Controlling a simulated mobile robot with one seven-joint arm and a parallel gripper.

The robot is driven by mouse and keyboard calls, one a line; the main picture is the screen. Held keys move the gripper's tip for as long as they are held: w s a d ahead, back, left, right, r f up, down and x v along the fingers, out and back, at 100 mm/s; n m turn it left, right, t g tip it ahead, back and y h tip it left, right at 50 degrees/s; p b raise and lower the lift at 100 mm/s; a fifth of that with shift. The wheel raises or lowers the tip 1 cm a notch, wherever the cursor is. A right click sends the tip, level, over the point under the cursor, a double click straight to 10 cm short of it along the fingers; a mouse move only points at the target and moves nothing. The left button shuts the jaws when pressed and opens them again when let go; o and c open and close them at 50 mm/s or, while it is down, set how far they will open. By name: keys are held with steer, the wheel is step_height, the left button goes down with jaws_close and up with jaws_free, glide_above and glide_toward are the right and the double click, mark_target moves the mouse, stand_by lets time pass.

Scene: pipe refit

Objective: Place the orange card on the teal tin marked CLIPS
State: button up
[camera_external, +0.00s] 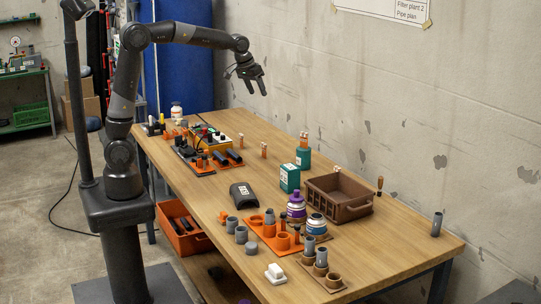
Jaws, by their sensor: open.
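My gripper (256,89) is open and empty, high above the far part of the table, with its fingers pointing down. Two teal containers stand near the table's middle: a boxy teal one with a white label (290,178) and a teal tin (303,158) behind it. Their lettering is too small to read, so I cannot tell which is marked CLIPS. A small orange piece with a pale top (304,142) shows at the top of the rear tin. A similar orange piece (264,151) stands on the table to its left. I cannot tell which, if either, is the orange card.
A brown crate (341,205) stands right of the teal containers. Purple and white bottles (296,206), an orange board with grey pipe pieces (268,240) and a dark block (243,195) are in front. The table's right end is mostly clear.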

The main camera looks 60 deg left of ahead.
steer(key=s+r+m, duration=0.2)
steer(key=s, duration=1.6)
steer(key=s+f, duration=0.2)
steer(key=s, duration=0.5)
steer(key=s+f+m+t, duration=0.1)
steer(key=s+f, duration=0.2)
steer(key=s, duration=0.4)
steer(key=shift+s+a+f, duration=0.3)
steer(key=shift+s, duration=0.1)
